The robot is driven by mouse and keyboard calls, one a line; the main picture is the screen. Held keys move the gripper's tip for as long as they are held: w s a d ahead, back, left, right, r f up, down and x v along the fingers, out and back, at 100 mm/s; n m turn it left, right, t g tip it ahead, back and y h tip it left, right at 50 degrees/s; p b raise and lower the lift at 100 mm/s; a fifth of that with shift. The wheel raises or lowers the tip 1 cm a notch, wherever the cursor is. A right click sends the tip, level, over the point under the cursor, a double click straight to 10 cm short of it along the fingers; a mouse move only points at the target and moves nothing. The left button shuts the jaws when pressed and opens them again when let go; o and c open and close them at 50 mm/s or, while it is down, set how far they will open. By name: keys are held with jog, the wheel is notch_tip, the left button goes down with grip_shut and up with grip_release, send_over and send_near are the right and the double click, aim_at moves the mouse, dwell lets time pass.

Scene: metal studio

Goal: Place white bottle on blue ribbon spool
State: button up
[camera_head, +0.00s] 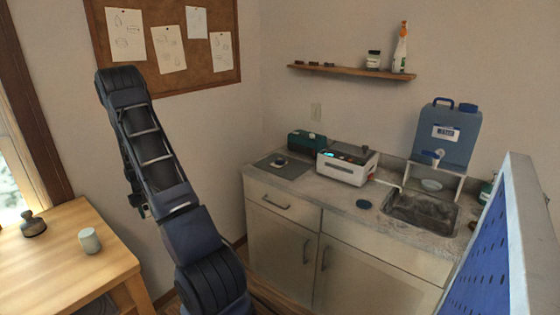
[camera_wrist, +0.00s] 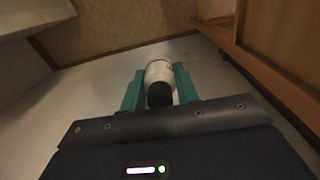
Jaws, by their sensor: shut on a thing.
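My gripper (camera_wrist: 159,80) shows in the wrist view with its two teal fingers shut on a white bottle (camera_wrist: 158,69) with a black cap. The cap end faces the wrist camera. In the head view my arm rises at the left, and the bottle and fingers cannot be made out there. A small dark blue round thing (camera_head: 363,204) lies on the counter left of the sink; it may be the blue ribbon spool, but it is too small to be sure. The held bottle is apart from any surface I can make out.
The counter (camera_head: 340,193) holds a white device (camera_head: 346,166), a teal box (camera_head: 306,141), a grey mat (camera_head: 283,166) and a sink (camera_head: 422,212). A blue water container (camera_head: 445,137) stands behind. A wooden table (camera_head: 60,262) with a pale cup (camera_head: 89,240) is at left. A blue perforated panel (camera_head: 490,262) is at right.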

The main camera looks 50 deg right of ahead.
jog(key=s+d+r, duration=0.1)
jog(key=d+r, duration=0.4)
jog(key=d, duration=0.7)
jog(key=s+d+r, duration=0.1)
jog(key=d+r, duration=0.5)
jog(key=d, duration=0.6)
jog(key=d+r, duration=0.5)
jog(key=d, duration=0.7)
notch_tip(320, 180, up, 18)
jog(key=m, duration=0.2)
send_over(280, 159)
notch_tip(280, 159, down, 20)
jog(key=shift+w+d+r, duration=0.1)
jog(key=shift+w+r, duration=0.05)
jog(key=shift+r, duration=0.05)
jog(key=o, duration=1)
jog(key=shift+f, duration=0.1)
jog(key=shift+c, duration=0.2)
